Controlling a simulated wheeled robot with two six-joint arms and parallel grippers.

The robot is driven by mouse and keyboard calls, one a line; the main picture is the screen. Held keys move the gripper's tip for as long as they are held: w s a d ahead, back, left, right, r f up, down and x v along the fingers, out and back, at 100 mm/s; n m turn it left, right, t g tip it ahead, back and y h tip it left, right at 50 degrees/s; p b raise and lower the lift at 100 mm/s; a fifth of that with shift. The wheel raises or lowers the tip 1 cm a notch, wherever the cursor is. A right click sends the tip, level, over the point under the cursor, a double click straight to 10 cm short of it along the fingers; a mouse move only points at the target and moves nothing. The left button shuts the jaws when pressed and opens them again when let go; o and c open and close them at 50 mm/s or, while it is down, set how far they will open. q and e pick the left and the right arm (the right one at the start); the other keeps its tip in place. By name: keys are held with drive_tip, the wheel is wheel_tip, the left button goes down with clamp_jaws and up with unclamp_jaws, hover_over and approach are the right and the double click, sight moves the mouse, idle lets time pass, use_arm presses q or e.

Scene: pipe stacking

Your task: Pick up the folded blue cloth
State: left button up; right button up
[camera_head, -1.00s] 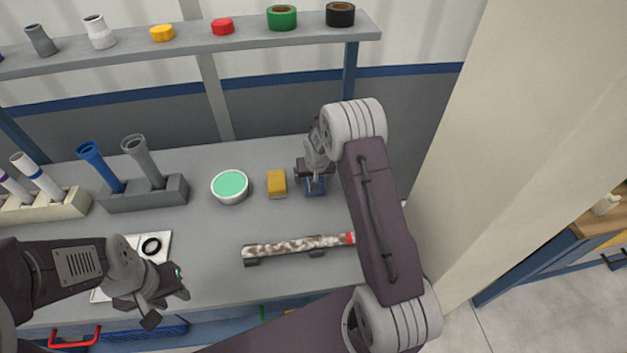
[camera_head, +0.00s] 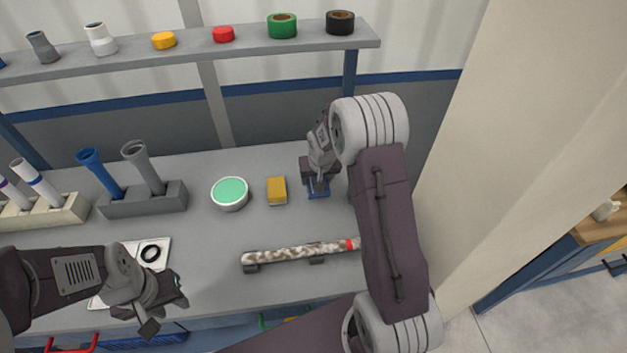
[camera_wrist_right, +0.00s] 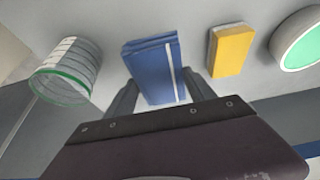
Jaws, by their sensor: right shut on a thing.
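The folded blue cloth (camera_head: 318,188) is at the back right of the table in the head view, beneath my right gripper (camera_head: 317,184). In the right wrist view the blue cloth (camera_wrist_right: 153,68), with a pale stripe near one edge, sits between the two fingers of my right gripper (camera_wrist_right: 160,92). The fingers are shut on it from both sides. Whether the cloth is clear of the table cannot be told. My left gripper (camera_head: 160,310) is at the front left of the table, away from the cloth; its fingertips are too small to judge.
A yellow sponge (camera_head: 277,190) and a white bowl with green contents (camera_head: 230,193) are left of the cloth. A clear cup with a green band (camera_wrist_right: 66,72) stands on its other side. A mottled pipe (camera_head: 300,252) lies in front on supports. A grey holder (camera_head: 143,199) holds two pipes.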

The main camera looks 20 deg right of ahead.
drive_tip(key=s+r, duration=0.5)
drive_tip(key=s, duration=0.4)
drive_tip(key=shift+r, duration=0.2)
drive_tip(key=o, duration=0.6)
drive_tip(key=c, duration=0.4)
